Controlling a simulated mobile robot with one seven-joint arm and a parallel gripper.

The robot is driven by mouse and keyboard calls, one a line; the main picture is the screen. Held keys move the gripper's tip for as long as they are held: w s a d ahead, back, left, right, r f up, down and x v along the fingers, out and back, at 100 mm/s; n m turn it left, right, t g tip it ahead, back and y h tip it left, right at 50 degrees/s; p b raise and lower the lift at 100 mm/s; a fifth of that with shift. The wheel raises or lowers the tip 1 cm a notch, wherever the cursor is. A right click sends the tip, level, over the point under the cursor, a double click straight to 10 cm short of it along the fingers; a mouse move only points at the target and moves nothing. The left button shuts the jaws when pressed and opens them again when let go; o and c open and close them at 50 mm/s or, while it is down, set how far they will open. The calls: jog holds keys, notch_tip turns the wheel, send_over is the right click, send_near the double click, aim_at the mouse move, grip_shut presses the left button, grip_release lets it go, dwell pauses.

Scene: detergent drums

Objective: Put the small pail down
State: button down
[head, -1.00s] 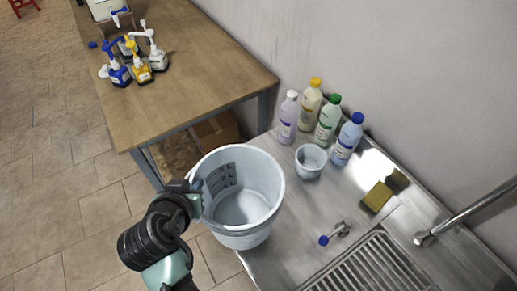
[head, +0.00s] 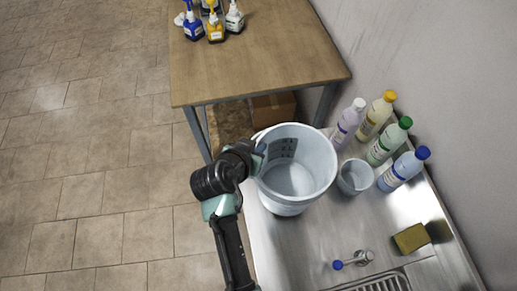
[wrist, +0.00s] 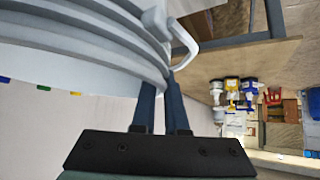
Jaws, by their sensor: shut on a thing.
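The small pail (head: 286,204) is pale grey-white and open-topped, with dark scale marks inside. It is upright at the far left corner of the steel counter (head: 300,255). My gripper (head: 262,158) is shut on its left side near the rim. In the wrist view, the ridged pail wall (wrist: 70,45) fills the upper left. My gripper's fingers (wrist: 168,98) reach up to it beside a white handle (wrist: 205,42). The pail's underside is hidden, and I cannot tell whether it touches the counter.
A smaller white cup (head: 354,178) stands close right of the pail, with several capped bottles (head: 402,170) behind. A sponge (head: 411,238), a blue-tipped tool (head: 352,260) and a drain grate (head: 380,284) lie nearer. A wooden table (head: 255,65) holds pump bottles.

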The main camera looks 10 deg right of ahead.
jog(key=shift+f, duration=1.4)
jog(key=c, duration=0.9)
grip_release()
jog(key=shift+f, duration=0.1)
jog(key=shift+c, duration=0.2)
